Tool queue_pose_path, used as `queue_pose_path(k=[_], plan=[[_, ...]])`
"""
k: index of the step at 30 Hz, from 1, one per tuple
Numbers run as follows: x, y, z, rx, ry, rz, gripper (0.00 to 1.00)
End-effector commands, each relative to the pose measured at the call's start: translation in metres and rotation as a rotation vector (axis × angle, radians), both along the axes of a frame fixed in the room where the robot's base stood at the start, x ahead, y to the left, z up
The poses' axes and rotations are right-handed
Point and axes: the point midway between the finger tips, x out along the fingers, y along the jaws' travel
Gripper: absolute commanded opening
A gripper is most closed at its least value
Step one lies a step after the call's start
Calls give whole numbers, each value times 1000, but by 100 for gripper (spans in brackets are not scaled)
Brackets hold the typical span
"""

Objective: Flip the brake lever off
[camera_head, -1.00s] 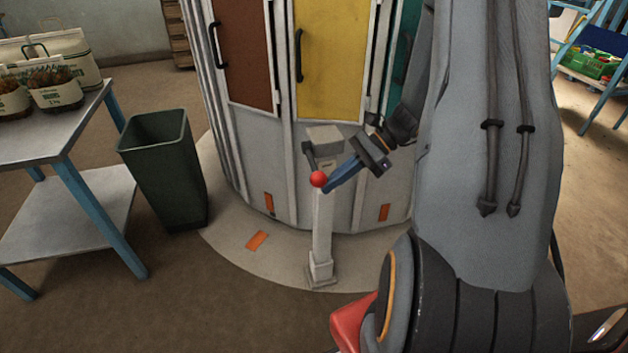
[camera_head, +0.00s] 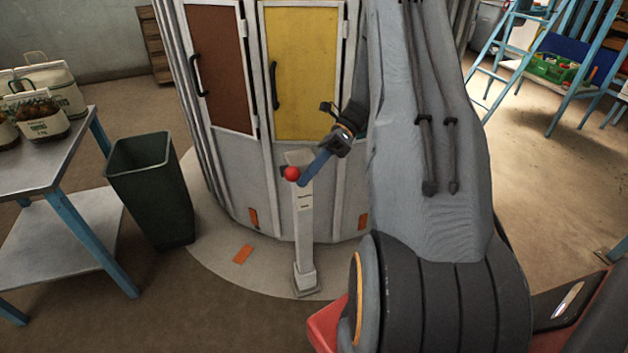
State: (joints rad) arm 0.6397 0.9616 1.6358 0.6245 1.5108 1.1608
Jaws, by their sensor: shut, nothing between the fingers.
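The brake lever's red ball knob (camera_head: 291,173) shows near the top of a pale post (camera_head: 305,230) that stands in front of a round cabinet. Most of the lever's dark arm is hidden behind the knob and the post head. My gripper (camera_head: 303,181) is shut and empty. Its blue fingers point down and left, with their tips just right of the knob. I cannot tell whether they touch it.
The round cabinet has brown (camera_head: 219,65) and yellow (camera_head: 302,72) doors close behind the post. A dark green bin (camera_head: 150,190) and a metal table (camera_head: 40,150) with sacks stand on the left. Blue ladder-like frames (camera_head: 505,60) are at the right. Open floor lies right of my arm.

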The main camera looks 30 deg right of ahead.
Motion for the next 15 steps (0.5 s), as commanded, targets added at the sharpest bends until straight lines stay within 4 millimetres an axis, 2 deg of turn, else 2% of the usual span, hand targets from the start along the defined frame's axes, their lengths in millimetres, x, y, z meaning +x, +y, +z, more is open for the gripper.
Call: queue_pose_path(k=[15], plan=[[7, 5, 9, 2, -7, 8, 0]])
